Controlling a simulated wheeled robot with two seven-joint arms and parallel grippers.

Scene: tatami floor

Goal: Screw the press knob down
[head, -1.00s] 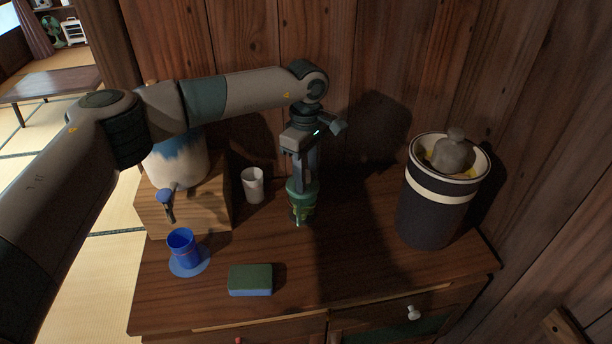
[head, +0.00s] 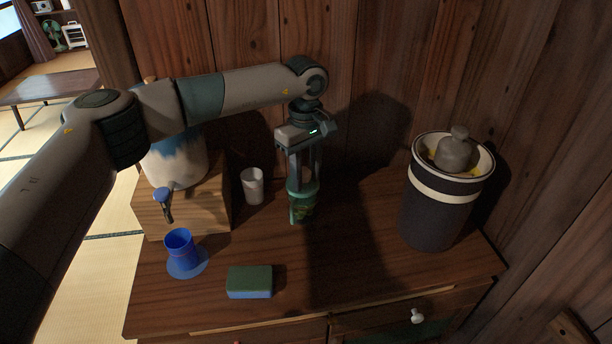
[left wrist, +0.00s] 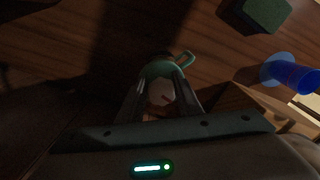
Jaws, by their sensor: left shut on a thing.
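The press (head: 301,209) stands upright on the cabinet top, near the wooden wall. It is a small container with dark green contents and a green lid (head: 303,186). In the left wrist view, the green lid (left wrist: 157,69) has a loop-shaped handle at one side. A pale knob (left wrist: 160,94) shows between my fingers there. My left gripper (head: 305,178) points straight down over the press and is shut on the knob. The fingers hide most of the knob in the head view. My right gripper is in neither view.
A white cup (head: 252,187) stands just left of the press. A dispenser (head: 178,163) on a wooden box, a blue cup (head: 180,246) and a green-blue sponge (head: 249,282) are further left and front. A dark crock (head: 434,208) with a grey weight stands right. Cabinet top between is clear.

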